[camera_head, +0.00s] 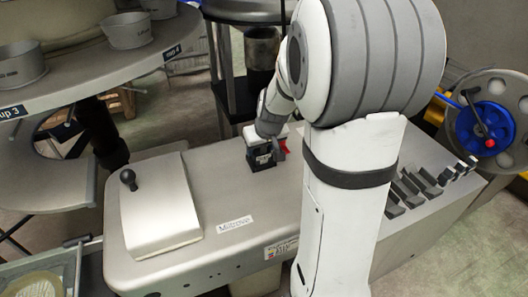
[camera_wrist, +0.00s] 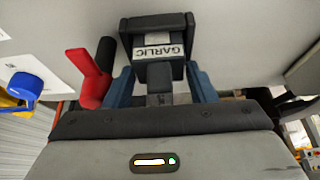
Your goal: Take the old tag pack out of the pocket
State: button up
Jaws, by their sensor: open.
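In the wrist view a black block with a white GARLIC label (camera_wrist: 158,51) stands centred ahead of my gripper (camera_wrist: 160,76). I cannot tell how much of this black shape is the tag pack and how much is the pocket around it. My gripper is open, with one blue finger to each side of the block's lower part. I cannot tell if the fingers touch it. In the head view the black block (camera_head: 261,160) sits on the grey machine top, under my gripper (camera_head: 268,143). My wrist partly hides it there.
A red lever (camera_wrist: 89,77) stands left of the block, close to my left finger. The grey machine top (camera_head: 225,190) carries a white cover (camera_head: 160,213) with a black knob. A round table with metal cups (camera_head: 130,33) is at upper left. A blue reel (camera_head: 484,127) is at right.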

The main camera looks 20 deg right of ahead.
jog(key=shift+f, duration=0.1)
jog(key=c, duration=0.7)
jog(key=shift+o, duration=0.2)
